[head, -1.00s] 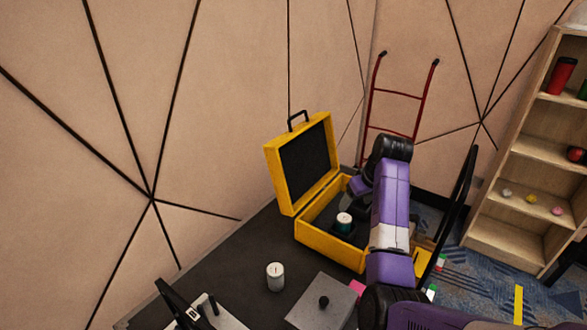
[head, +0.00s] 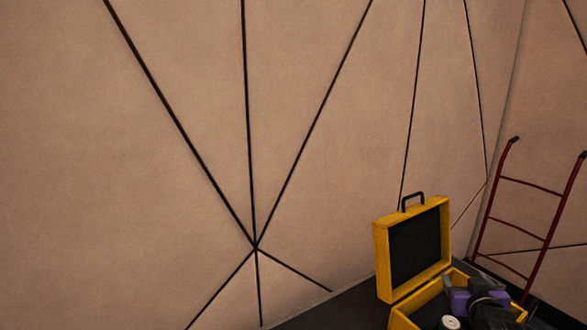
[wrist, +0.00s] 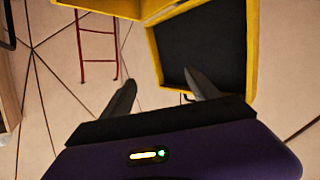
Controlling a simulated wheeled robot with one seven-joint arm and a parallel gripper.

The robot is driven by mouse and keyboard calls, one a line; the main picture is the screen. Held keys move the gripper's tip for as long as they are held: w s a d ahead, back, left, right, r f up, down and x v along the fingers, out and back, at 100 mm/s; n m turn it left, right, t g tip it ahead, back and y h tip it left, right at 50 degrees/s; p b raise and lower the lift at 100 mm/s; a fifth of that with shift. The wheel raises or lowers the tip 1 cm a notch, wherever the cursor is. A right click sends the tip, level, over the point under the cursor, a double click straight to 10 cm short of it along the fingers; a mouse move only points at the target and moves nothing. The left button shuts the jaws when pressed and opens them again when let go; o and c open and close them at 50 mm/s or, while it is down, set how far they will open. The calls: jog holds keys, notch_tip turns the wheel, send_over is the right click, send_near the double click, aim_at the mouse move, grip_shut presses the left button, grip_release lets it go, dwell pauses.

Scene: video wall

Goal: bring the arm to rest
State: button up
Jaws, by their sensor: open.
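My arm's purple and black end shows at the lower right of the head view, in front of or over the open yellow case (head: 383,262); which of these I cannot tell. In the wrist view my gripper (wrist: 160,88) is open, its two dark fingers apart with nothing between them. Beyond the fingers is the case with its yellow rim and dark-lined lid (wrist: 205,45). Most of my arm is out of the head view.
A white-topped round item (head: 450,322) shows at the case's lower left, cut off by the frame. A red hand truck (head: 531,185) leans at the right and shows in the wrist view (wrist: 98,32). The panelled wall (head: 150,150) fills most of the head view.

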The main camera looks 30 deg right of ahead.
jog(key=s+a+n+t+y, duration=0.25)
jog(key=s+a, duration=0.25)
jog(key=a, duration=0.9)
jog(key=s+a+n+t+y, duration=0.2)
jog(key=s+a+t, duration=0.3)
jog(key=a, duration=1)
jog(key=s+a+n+g+y, duration=0.1)
jog(key=s+a+y, duration=0.1)
jog(key=s+a, duration=0.5)
jog(key=s+a+f+n+g+y, duration=0.1)
jog(key=s+a+g+y, duration=0.1)
jog(key=s+a, duration=0.6)
jog(key=s+y, duration=0.1)
jog(key=s, duration=0.3)
jog(key=shift+f+y, duration=0.3)
jog(key=shift+y, duration=0.05)
jog(key=shift+s, duration=0.1)
